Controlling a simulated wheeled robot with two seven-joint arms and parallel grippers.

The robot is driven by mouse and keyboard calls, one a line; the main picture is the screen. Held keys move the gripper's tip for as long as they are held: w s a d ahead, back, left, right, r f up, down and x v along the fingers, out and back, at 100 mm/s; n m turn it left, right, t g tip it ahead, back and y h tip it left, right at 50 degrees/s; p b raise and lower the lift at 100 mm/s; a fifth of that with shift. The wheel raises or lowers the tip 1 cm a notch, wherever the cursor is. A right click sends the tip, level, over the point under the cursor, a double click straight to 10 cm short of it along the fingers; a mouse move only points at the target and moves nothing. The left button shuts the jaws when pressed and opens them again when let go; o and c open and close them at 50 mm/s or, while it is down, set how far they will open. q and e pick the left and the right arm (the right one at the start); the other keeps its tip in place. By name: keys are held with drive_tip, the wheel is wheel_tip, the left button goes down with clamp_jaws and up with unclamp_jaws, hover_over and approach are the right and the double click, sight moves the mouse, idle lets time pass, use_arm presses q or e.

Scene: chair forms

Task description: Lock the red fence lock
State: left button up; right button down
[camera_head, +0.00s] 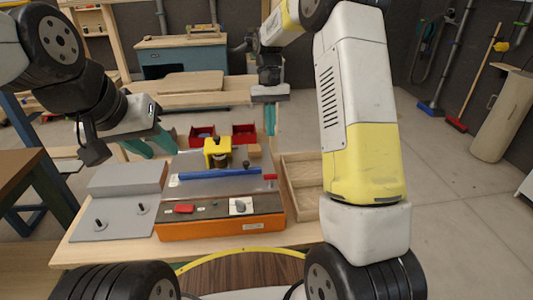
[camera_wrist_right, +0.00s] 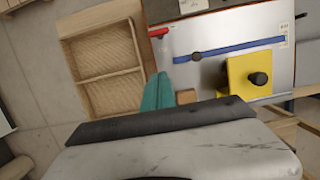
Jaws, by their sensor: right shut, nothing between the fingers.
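The red fence lock (camera_head: 270,176) is a small red lever at the right end of the blue fence bar (camera_head: 220,174), on a grey machine top. My left gripper (camera_head: 152,143) is at the far left of the machine, fingers spread, holding nothing visible.
A yellow block (camera_head: 217,147) with a black knob stands behind the bar. The orange machine front (camera_head: 220,226) carries a red switch and a white dial. A wooden tray (camera_head: 302,180) lies to the right. Red bins (camera_head: 243,133) stand behind. A grey plate (camera_head: 112,216) lies left.

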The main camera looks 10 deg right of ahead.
sight(271, 180)
drive_tip(key=x, duration=0.9)
drive_tip(key=shift+s+f, duration=0.1)
drive_tip(key=shift+f, duration=0.1)
drive_tip(key=s, duration=0.3)
drive_tip(key=shift+f, duration=0.25)
drive_tip(key=shift+s, duration=0.55)
